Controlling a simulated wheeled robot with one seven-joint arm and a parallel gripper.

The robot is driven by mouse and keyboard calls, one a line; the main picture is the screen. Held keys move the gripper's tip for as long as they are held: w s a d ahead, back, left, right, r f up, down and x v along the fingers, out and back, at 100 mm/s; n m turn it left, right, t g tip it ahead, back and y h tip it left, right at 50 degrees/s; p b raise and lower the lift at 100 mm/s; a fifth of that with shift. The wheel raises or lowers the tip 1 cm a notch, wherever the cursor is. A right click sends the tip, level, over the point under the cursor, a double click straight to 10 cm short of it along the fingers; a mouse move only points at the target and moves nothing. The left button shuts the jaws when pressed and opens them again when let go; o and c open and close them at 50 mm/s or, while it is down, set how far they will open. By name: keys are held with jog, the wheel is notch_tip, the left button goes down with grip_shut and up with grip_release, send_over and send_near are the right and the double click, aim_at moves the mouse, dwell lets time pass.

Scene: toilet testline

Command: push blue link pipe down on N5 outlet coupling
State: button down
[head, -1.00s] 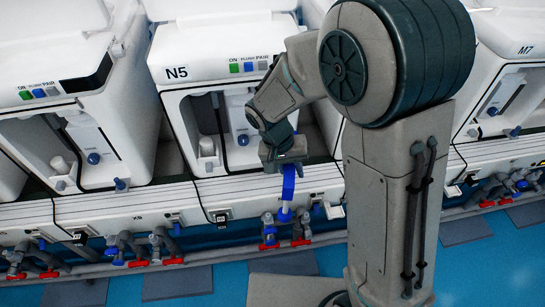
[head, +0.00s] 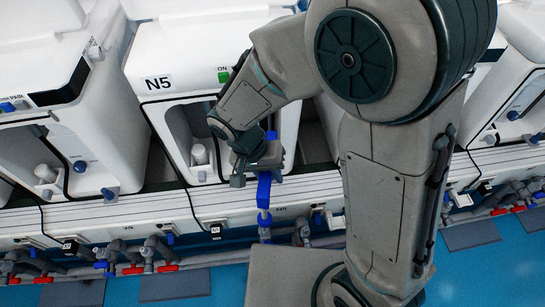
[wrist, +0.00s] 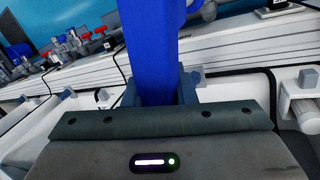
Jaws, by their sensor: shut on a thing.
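The blue link pipe (head: 264,190) hangs below my gripper (head: 264,172) in the head view, roughly upright. My gripper is shut on its upper part, in front of the N5 unit (head: 157,83). Below the pipe is a short pale section, then a blue fitting (head: 264,219) at the valve row. I cannot tell whether the pipe is seated on the N5 outlet coupling. In the wrist view the blue pipe (wrist: 154,45) stands between the fingers of my gripper (wrist: 158,90). Its far end is out of that view.
A white rail (head: 120,219) runs along the units' fronts. Pipes and red-handled valves (head: 133,270) lie below it. Similar white units (head: 70,140) stand on both sides. Blue floor (head: 215,287) is open in front, with grey mats.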

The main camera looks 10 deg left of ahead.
jog(key=shift+w+a+f, duration=0.25)
jog(key=shift+w+f, duration=0.25)
jog(key=shift+w, duration=0.15)
notch_tip(320, 180, down, 6)
jog(key=b, duration=0.4)
jog(key=shift+s+b, duration=0.2)
jog(key=shift+b, duration=0.3)
dwell(0.8)
jog(key=shift+f+b, duration=1.75)
jog(key=shift+f, duration=0.1)
jog(key=c, duration=1.1)
grip_release()
jog(key=shift+r, duration=0.15)
jog(key=p+v, duration=0.3)
jog(key=v, duration=1.1)
